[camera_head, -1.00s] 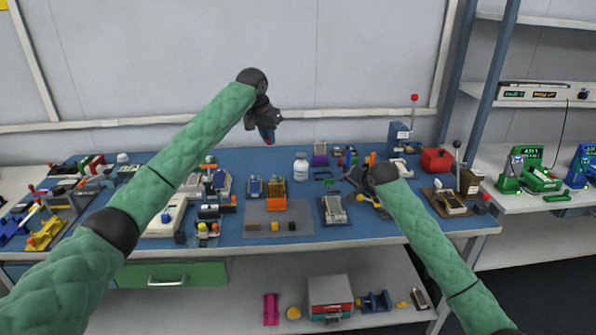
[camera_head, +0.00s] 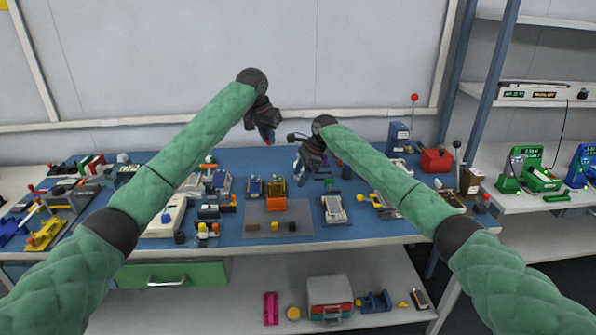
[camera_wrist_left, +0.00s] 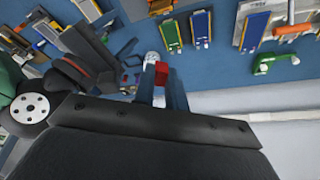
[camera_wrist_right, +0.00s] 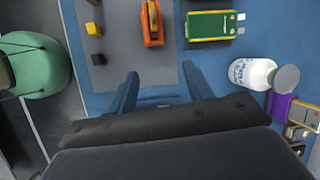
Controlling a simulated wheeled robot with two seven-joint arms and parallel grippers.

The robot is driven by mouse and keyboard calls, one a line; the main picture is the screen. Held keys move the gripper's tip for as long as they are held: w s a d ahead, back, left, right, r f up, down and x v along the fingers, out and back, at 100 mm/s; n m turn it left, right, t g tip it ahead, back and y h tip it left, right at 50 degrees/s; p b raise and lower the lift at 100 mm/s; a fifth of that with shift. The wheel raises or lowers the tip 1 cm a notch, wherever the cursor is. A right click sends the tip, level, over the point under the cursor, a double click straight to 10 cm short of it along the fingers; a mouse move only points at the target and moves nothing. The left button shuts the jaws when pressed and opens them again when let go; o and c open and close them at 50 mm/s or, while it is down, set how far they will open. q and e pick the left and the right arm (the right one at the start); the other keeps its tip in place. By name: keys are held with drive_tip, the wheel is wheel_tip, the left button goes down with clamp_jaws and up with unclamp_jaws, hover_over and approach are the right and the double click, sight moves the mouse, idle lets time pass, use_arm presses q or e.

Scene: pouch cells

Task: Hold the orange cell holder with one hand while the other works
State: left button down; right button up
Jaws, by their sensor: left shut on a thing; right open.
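The orange cell holder (camera_head: 276,204) stands on a grey mat (camera_head: 254,217) at the middle of the bench. It shows at the top of the right wrist view (camera_wrist_right: 151,24). My left gripper (camera_head: 267,138) is raised behind and above it, near the wall, shut on a small red thing (camera_wrist_left: 161,73) that I cannot identify. My right gripper (camera_head: 298,163) is open and empty, above the bench, up and right of the holder. A green cell in an orange-yellow frame (camera_wrist_right: 209,25) lies beside the holder.
A white bottle (camera_wrist_right: 250,73) stands close to my right gripper and is mostly hidden in the head view. Small yellow and dark blocks (camera_wrist_right: 95,29) sit on the mat. A grey-topped device (camera_head: 334,209) stands right of the mat. Many fixtures crowd the bench's left side.

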sight(276, 202)
drive_tip(key=shift+m+g, duration=0.5)
drive_tip(key=shift+m, duration=0.3)
drive_tip(key=x, duration=0.5)
drive_tip(key=a+x, duration=0.1)
drive_tip(key=x, duration=0.5)
drive_tip(key=shift+r, duration=0.25)
drive_tip(key=c, duration=1.1)
drive_tip(key=shift+o, duration=0.2)
drive_tip(key=o, duration=1.1)
drive_tip(key=shift+c, duration=0.2)
drive_tip(key=shift+w+r, duration=0.1)
